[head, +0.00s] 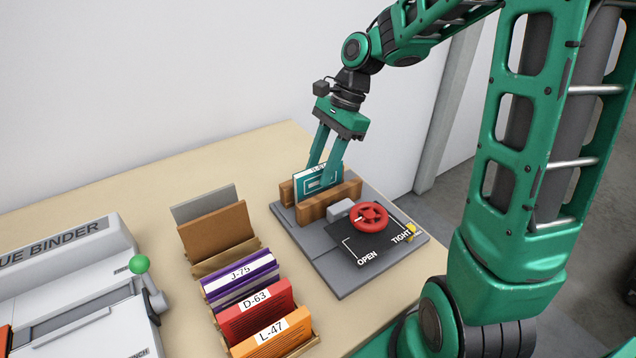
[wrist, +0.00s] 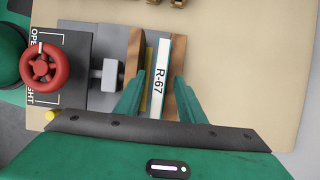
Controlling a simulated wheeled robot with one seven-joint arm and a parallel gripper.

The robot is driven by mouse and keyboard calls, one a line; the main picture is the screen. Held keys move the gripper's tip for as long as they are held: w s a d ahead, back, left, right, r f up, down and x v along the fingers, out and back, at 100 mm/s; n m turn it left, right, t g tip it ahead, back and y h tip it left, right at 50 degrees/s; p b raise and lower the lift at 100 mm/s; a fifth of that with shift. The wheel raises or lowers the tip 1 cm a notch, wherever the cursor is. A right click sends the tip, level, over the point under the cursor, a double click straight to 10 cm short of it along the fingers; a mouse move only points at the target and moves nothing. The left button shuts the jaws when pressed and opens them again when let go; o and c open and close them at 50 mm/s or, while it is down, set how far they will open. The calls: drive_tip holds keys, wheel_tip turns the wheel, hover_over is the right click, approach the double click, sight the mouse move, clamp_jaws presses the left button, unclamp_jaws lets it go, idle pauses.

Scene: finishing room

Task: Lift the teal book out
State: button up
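The teal book (head: 318,184) stands upright in a press between two wooden jaws (head: 331,202). In the wrist view its white spine label (wrist: 160,70) reads R-67. A narrow strip of yellow shows between the book and the jaw on the handwheel side; the book is close to the other jaw. My gripper (head: 320,168) is over the book, pointing down. In the wrist view its two fingers (wrist: 159,80) stand apart, one on each side of the book. A gap shows by the finger on the handwheel side. The lower fingertips are partly hidden by the jaws and book.
The press has a red handwheel (head: 369,217) beside OPEN and TIGHT marks. A rack left of it holds a purple J-75 book (head: 240,279), a red D-63 book (head: 256,311) and an orange L-47 book (head: 273,339). A glue binder (head: 75,270) stands far left.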

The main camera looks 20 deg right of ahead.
clamp_jaws()
drive_tip(key=shift+r, duration=0.15)
